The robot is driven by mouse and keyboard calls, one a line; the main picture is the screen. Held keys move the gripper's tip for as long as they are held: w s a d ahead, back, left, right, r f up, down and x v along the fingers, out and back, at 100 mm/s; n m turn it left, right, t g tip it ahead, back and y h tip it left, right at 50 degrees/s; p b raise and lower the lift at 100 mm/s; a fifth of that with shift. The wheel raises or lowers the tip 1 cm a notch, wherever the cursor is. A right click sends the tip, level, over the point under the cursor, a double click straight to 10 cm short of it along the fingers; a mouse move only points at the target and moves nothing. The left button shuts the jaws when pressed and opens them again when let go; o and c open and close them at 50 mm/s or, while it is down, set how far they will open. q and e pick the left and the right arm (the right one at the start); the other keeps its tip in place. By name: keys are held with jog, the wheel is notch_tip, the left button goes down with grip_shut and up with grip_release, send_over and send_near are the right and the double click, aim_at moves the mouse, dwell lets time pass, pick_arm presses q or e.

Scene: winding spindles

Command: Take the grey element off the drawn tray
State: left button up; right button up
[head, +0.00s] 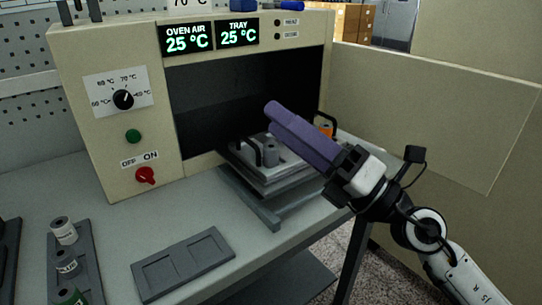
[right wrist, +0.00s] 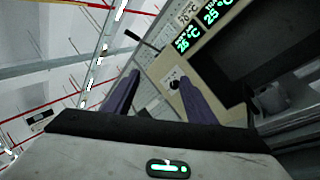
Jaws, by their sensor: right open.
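The drawn tray (head: 272,188) sticks out of the oven's open mouth on a grey support. A grey cylindrical element (head: 270,152) stands on it beside a black handle, partly hidden by my right gripper; it also shows in the right wrist view (right wrist: 272,98). An orange item (head: 326,127) is partly visible behind my fingers at the tray's right side. My right gripper (head: 272,118) has purple fingers and hangs above the tray, pointing left toward the oven. In the right wrist view its fingers (right wrist: 160,97) are apart with nothing between them. My left gripper is out of view.
The oven (head: 120,160) has its door (head: 440,110) open to the right. A dark plate with two recesses (head: 183,264) lies on the bench front.

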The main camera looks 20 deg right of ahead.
notch_tip(320, 180, down, 3)
jog(key=w+a+n+g, duration=0.1)
jog(key=n+g, duration=0.3)
jog(key=n, duration=0.1)
jog(key=n+g+h, duration=0.2)
jog(key=n+h, duration=0.1)
jog(key=h, duration=0.5)
send_near(277, 152)
jog(key=shift+p+x, duration=1.05)
jog(key=shift+x, duration=4)
jog(key=shift+c, duration=0.4)
jog(key=c, duration=1.1)
